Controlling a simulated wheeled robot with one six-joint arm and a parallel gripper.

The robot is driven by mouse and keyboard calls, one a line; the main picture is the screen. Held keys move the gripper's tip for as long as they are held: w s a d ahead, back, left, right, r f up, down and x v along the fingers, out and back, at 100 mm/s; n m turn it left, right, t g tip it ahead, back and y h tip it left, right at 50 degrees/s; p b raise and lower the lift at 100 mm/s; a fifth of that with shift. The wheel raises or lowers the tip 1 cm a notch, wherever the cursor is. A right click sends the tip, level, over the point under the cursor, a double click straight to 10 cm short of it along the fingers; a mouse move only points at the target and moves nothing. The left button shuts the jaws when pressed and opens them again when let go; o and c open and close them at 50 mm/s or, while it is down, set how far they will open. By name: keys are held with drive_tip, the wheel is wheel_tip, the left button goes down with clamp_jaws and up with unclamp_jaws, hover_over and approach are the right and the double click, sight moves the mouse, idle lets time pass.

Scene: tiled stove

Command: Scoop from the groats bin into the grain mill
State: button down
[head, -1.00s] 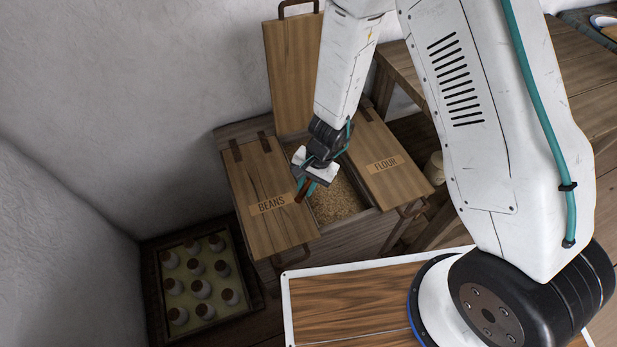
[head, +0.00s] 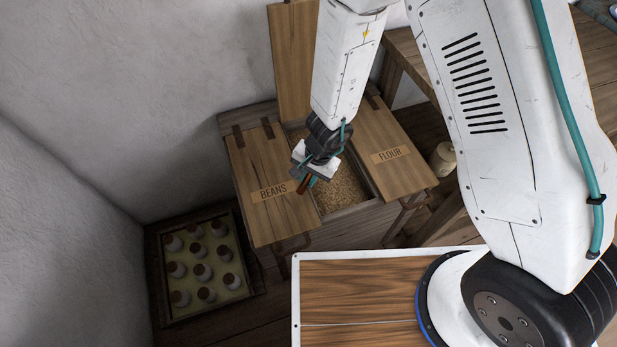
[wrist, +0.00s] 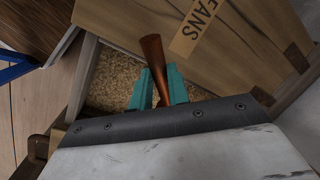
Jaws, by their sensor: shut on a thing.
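The groats bin (head: 341,190) is the middle compartment of a wooden chest, with its lid standing raised against the wall. Pale brown grain fills it and also shows in the wrist view (wrist: 112,82). My gripper (head: 306,182) is over the left side of this open bin, beside the BEANS lid. In the wrist view its teal fingers (wrist: 162,88) are shut on a reddish-brown handle (wrist: 153,55), likely the scoop's. The scoop's bowl cannot be seen in either view. I cannot make out the grain mill.
The shut BEANS lid (head: 268,213) lies left of the opening and the shut FLOUR lid (head: 403,174) right of it. A tray (head: 167,309) of several jars sits at lower left. A pale jar (head: 443,158) and a wooden table (head: 425,70) are at right.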

drive_tip(key=shift+a+v, duration=0.2)
drive_tip(key=shift+v, duration=0.75)
drive_tip(key=shift+a+v, duration=0.25)
drive_tip(key=shift+v, duration=0.75)
drive_tip(key=shift+a+v, duration=0.2)
drive_tip(key=shift+v, duration=0.75)
drive_tip(key=shift+r, duration=0.15)
